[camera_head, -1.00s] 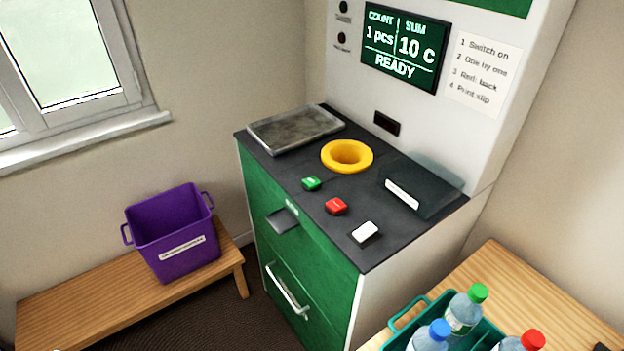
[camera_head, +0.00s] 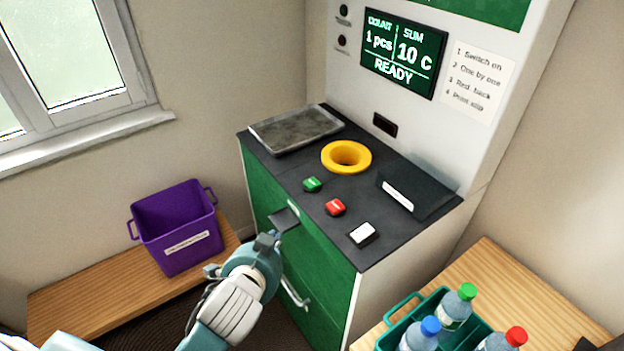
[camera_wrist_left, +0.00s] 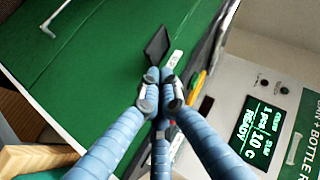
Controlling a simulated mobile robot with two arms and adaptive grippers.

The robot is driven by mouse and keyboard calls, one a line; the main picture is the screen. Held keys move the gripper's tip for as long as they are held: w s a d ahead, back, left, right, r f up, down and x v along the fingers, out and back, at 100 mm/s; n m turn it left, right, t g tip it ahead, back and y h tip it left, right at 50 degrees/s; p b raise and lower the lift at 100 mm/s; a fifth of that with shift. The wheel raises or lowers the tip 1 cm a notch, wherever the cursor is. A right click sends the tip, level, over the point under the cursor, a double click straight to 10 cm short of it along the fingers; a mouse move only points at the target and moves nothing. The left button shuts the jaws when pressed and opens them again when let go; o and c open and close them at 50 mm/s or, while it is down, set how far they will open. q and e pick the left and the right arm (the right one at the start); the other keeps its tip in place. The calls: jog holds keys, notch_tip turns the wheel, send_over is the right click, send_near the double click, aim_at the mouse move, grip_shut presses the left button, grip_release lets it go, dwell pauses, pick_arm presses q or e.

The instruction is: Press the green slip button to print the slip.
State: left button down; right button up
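The green button (camera_head: 312,184) sits on the dark top of the machine (camera_head: 290,165), near its front edge, left of a red button (camera_head: 336,207) and a white button (camera_head: 363,234). My left gripper (camera_head: 268,240) is in front of the machine's green front, lower than the green button and apart from it. Its fingertips come together in the left wrist view (camera_wrist_left: 160,82), with nothing seen between them. A dark slip tray (camera_head: 284,220) juts from the front near the fingertips; it also shows in the wrist view (camera_wrist_left: 157,43). My right gripper is not seen.
A yellow ring (camera_head: 346,157), metal tray (camera_head: 295,128) and dark wedge (camera_head: 418,195) stand on the machine top. The screen (camera_head: 404,52) reads "1 pcs, 10 c, READY". A purple bin (camera_head: 176,228) is on a bench (camera_head: 90,295). Bottles stand in a teal crate (camera_head: 404,309) at right.

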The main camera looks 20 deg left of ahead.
pick_arm(q)
jog(key=w+d+r+m+t+h, duration=0.25)
jog(key=r+m, duration=0.25)
jog(key=r, duration=0.4)
jog(key=w+d+r+m+t+h, duration=0.2)
jog(key=w+d+r+m+t, duration=0.25)
jog(key=r, duration=0.35)
jog(key=w+d+r+m+t+h, duration=0.3)
jog(key=r+m, duration=0.3)
jog(key=r, duration=0.3)
jog(key=s+d+r+m+g+h, duration=0.2)
jog(key=d+m+g+h, duration=0.95)
jog(key=m, duration=1.25)
jog(key=w+f+m+g+y, duration=0.2)
jog(key=w+f+m+y, duration=0.25)
jog(key=f+m, duration=0.45)
jog(key=w+a+f+m+y, duration=0.1)
jog(key=w+a+f+y, duration=0.1)
jog(key=a, duration=0.7)
jog(key=w+a+f+m+y, duration=0.2)
jog(key=w+a+y, duration=0.2)
jog(key=a, duration=0.5)
jog(key=y, duration=0.2)
jog(key=shift+w+a+f+y, duration=0.25)
jog(key=shift+a+f+y, duration=0.1)
jog(key=shift+a+f, duration=0.05)
